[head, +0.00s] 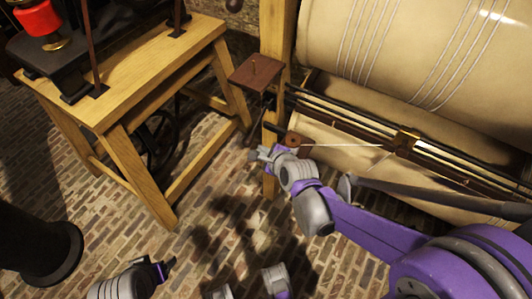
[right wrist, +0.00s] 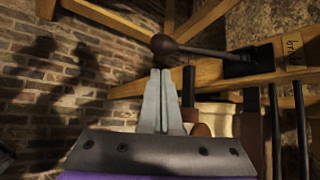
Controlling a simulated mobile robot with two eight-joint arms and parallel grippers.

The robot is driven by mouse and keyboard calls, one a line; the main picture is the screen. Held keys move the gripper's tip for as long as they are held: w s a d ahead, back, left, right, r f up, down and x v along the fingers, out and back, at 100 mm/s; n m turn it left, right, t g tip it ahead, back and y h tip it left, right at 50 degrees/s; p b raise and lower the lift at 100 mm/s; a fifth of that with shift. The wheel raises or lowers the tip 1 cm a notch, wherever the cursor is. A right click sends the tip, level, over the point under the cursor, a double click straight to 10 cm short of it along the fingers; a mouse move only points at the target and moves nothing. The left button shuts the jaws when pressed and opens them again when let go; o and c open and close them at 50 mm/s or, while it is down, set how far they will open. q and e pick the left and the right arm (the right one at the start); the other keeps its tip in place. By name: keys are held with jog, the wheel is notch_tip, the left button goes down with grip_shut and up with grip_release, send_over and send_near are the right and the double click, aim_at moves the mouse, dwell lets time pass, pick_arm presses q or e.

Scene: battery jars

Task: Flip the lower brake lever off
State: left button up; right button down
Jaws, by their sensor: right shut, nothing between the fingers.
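In the right wrist view a dark lever with a round brown knob (right wrist: 163,45) runs right to a dark block (right wrist: 243,62) on a wooden beam. It looks like the lower brake lever, and its rod lies nearly level in that picture. My right gripper (right wrist: 160,72) is shut and empty, its fingertips just below the knob; whether they touch it I cannot tell. In the head view my right gripper (head: 262,153) is beside the wooden post, left of the drum; the lever is hard to make out there. My left gripper (head: 166,266) is low at the left, its jaw opening unclear.
A large cream drum (head: 400,40) with wire windings fills the upper right. A dark rail (head: 450,165) crosses below it. A wooden table (head: 130,75) stands at upper left, a black column (head: 35,240) at lower left. Brick floor (head: 100,215) is open between them.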

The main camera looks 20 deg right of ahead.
jog(key=shift+b+x, duration=0.45)
jog(key=shift+x, duration=1.9)
jog(key=shift+r, duration=0.1)
jog(key=shift+s+a+r+p, duration=0.1)
jog(key=shift+s+r+p, duration=0.05)
jog(key=shift+r+p, duration=0.3)
jog(key=shift+g, duration=0.3)
notch_tip(320, 180, up, 12)
jog(key=m+g+y+p, duration=0.4)
jog(key=y+p, duration=0.2)
jog(key=p, duration=0.1)
jog(key=shift+g, duration=0.4)
jog(key=shift+r, duration=0.2)
